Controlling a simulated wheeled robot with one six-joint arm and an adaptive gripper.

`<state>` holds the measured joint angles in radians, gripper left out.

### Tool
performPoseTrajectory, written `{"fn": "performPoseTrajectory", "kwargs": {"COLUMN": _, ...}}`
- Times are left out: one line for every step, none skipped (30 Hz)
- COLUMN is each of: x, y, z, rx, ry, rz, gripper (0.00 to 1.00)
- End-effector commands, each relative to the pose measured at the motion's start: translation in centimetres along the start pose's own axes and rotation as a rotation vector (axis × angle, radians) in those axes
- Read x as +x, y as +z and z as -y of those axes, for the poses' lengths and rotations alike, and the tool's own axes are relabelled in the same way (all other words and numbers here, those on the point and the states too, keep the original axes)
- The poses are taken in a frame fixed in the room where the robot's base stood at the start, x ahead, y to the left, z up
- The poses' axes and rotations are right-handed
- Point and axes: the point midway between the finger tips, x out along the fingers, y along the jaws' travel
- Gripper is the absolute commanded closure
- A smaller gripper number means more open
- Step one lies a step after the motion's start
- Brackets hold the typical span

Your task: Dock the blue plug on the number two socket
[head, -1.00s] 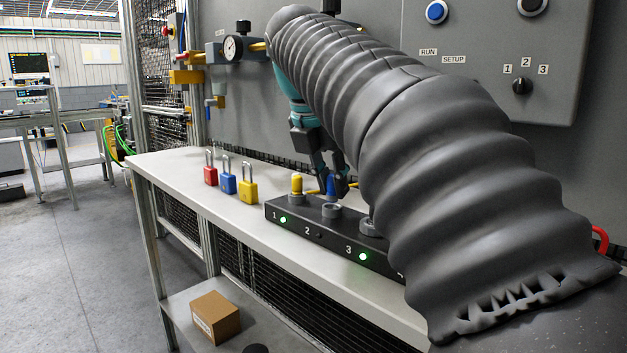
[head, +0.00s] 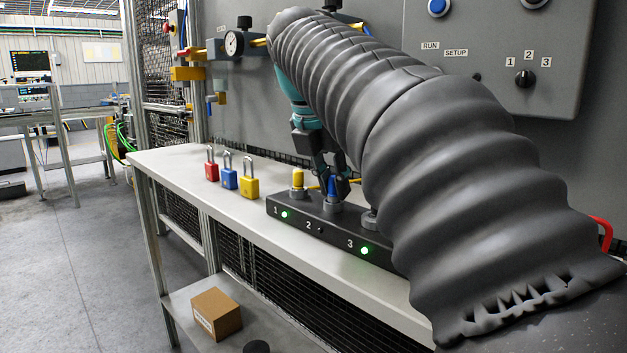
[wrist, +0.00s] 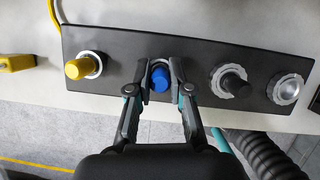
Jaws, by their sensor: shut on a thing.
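The blue plug (head: 332,187) is between the fingers of my gripper (head: 338,188), upright at the number two socket (head: 333,207). In the wrist view my gripper (wrist: 160,75) is shut on the blue plug (wrist: 160,80), whose top shows between the fingertips. The plug's lower end meets the socket ring; how deep it sits is hidden. The black socket block (head: 310,223) carries labels 1, 2 and 3. The lamps by 1 and 3 are green; the one by 2 is dark.
A yellow plug (wrist: 79,68) stands in socket one and a black plug (wrist: 234,82) in the third. An empty socket ring (wrist: 287,89) is at the right end. Red (head: 211,172), blue and yellow padlocks stand on the white bench (head: 180,165) left of the block.

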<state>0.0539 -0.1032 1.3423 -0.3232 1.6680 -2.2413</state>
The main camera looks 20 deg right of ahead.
Motion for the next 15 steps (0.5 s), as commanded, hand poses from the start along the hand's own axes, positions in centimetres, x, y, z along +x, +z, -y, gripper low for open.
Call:
{"fn": "performPoseTrajectory", "kwargs": {"x": 0.13, "y": -0.06, "z": 0.01, "rx": 0.000, "ry": 0.000, "rz": 0.000, "gripper": 1.00}}
{"fn": "performPoseTrajectory", "kwargs": {"x": 0.17, "y": -0.08, "z": 0.00, "rx": 0.000, "ry": 0.000, "rz": 0.000, "gripper": 1.00}}
{"fn": "performPoseTrajectory", "kwargs": {"x": 0.23, "y": -0.10, "z": 0.00, "rx": 0.000, "ry": 0.000, "rz": 0.000, "gripper": 1.00}}
{"fn": "performPoseTrajectory", "kwargs": {"x": 0.28, "y": -0.12, "z": 0.00, "rx": 0.000, "ry": 0.000, "rz": 0.000, "gripper": 1.00}}
{"fn": "performPoseTrajectory", "kwargs": {"x": 0.32, "y": -0.14, "z": 0.00, "rx": 0.000, "ry": 0.000, "rz": 0.000, "gripper": 1.00}}
{"fn": "performPoseTrajectory", "kwargs": {"x": 0.38, "y": -0.16, "z": 0.00, "rx": 0.000, "ry": 0.001, "rz": 0.000, "gripper": 1.00}}
{"fn": "performPoseTrajectory", "kwargs": {"x": 0.43, "y": -0.18, "z": 0.00, "rx": 0.000, "ry": 0.001, "rz": 0.000, "gripper": 1.00}}
{"fn": "performPoseTrajectory", "kwargs": {"x": 0.48, "y": -0.20, "z": 0.00, "rx": 0.000, "ry": 0.001, "rz": 0.000, "gripper": 1.00}}
{"fn": "performPoseTrajectory", "kwargs": {"x": 0.40, "y": -0.17, "z": 0.00, "rx": 0.000, "ry": 0.001, "rz": 0.000, "gripper": 1.00}}
{"fn": "performPoseTrajectory", "kwargs": {"x": 0.38, "y": -0.16, "z": 0.00, "rx": 0.000, "ry": 0.001, "rz": 0.000, "gripper": 1.00}}
{"fn": "performPoseTrajectory", "kwargs": {"x": 0.37, "y": -0.15, "z": 0.00, "rx": 0.000, "ry": 0.000, "rz": 0.000, "gripper": 1.00}}
{"fn": "performPoseTrajectory", "kwargs": {"x": 0.34, "y": -0.14, "z": 0.00, "rx": 0.000, "ry": 0.000, "rz": 0.000, "gripper": 1.00}}
{"fn": "performPoseTrajectory", "kwargs": {"x": 0.30, "y": -0.12, "z": 0.00, "rx": 0.000, "ry": 0.000, "rz": 0.000, "gripper": 1.00}}
{"fn": "performPoseTrajectory", "kwargs": {"x": 0.25, "y": -0.10, "z": 0.00, "rx": 0.000, "ry": 0.000, "rz": 0.000, "gripper": 1.00}}
{"fn": "performPoseTrajectory", "kwargs": {"x": 0.17, "y": -0.07, "z": 0.00, "rx": 0.000, "ry": 0.000, "rz": 0.000, "gripper": 1.00}}
